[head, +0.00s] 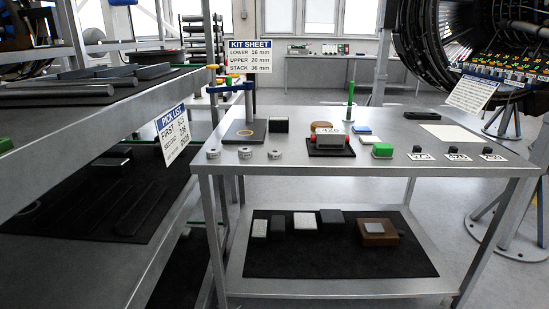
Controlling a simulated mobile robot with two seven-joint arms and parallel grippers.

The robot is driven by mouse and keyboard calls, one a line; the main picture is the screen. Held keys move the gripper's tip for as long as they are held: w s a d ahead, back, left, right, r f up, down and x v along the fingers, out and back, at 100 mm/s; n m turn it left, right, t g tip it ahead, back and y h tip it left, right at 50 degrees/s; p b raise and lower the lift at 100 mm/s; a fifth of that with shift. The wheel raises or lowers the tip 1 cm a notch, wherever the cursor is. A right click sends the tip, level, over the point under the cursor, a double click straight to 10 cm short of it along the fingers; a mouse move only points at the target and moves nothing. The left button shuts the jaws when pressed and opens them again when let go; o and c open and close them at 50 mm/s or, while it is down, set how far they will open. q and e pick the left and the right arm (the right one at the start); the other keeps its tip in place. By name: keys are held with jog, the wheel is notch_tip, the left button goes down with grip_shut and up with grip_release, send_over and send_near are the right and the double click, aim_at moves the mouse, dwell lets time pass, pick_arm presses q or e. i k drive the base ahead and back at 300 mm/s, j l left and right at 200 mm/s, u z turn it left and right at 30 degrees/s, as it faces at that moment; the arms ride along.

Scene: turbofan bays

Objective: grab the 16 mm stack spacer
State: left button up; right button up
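The kit sheet (250,57) stands behind the table and reads LOWER 16 mm, UPPER 20 mm, STACK 36 mm. Three small round metal pieces, at left (213,154), middle (245,153) and right (275,155), sit along the front left of the metal table (330,170). They look like spacers, but I cannot read a size on any, so I cannot tell which is the 16 mm one. Neither of my grippers shows in the head view.
The lower shelf's black mat (330,262) holds several blocks. A long shelf (95,125) with a pick list flanks the left.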

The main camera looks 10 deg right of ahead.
aim_at(274, 153)
jog(key=i+l, duration=0.15)
jog(key=l, duration=0.25)
jog(key=i+l+z, duration=0.15)
jog(key=l, duration=0.25)
jog(key=i+l, duration=0.15)
jog(key=l, duration=0.25)
jog(key=i+l+z, duration=0.15)
jog(key=l, duration=0.25)
jog(key=i+l, duration=0.2)
jog(key=l, duration=0.15)
jog(key=z, duration=0.05)
